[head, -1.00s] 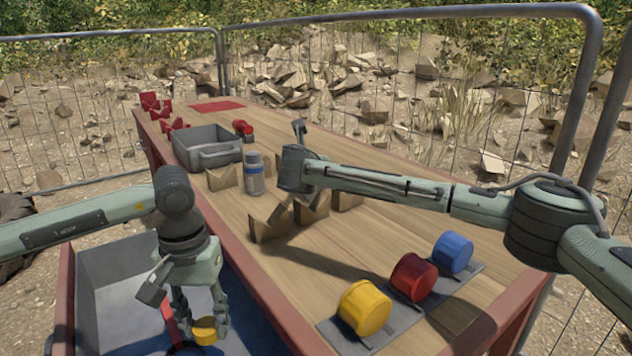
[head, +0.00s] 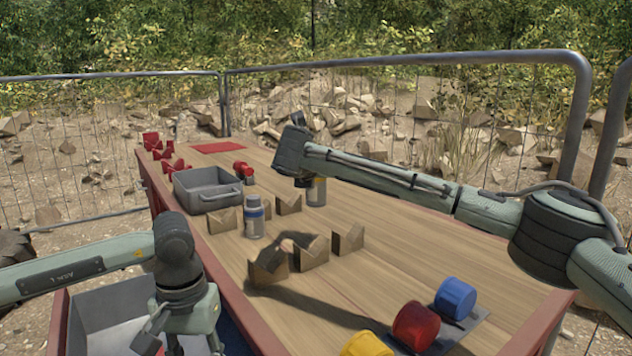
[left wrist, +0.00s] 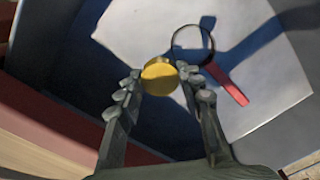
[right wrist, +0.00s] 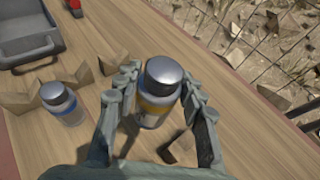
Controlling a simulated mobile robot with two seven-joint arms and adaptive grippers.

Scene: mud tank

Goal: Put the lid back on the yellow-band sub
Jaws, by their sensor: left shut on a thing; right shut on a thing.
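My right gripper (head: 305,183) is shut on the yellow-band sub (head: 317,191), a clear bottle with a grey cap-like top. In the right wrist view the sub (right wrist: 158,92) stands between the fingers, top towards the camera; I cannot tell how far it is above the table. My left gripper (left wrist: 160,76) is shut on a round yellow lid (left wrist: 159,75) at its fingertips, over the grey bin. In the head view the left fingers are cut off at the bottom edge and the lid is out of view.
A blue-band bottle (head: 254,218) stands on the table among several notched wooden blocks (head: 312,251). A grey tray (head: 207,187) is behind it. A ring with a red handle (left wrist: 228,84) lies in the bin (left wrist: 272,110).

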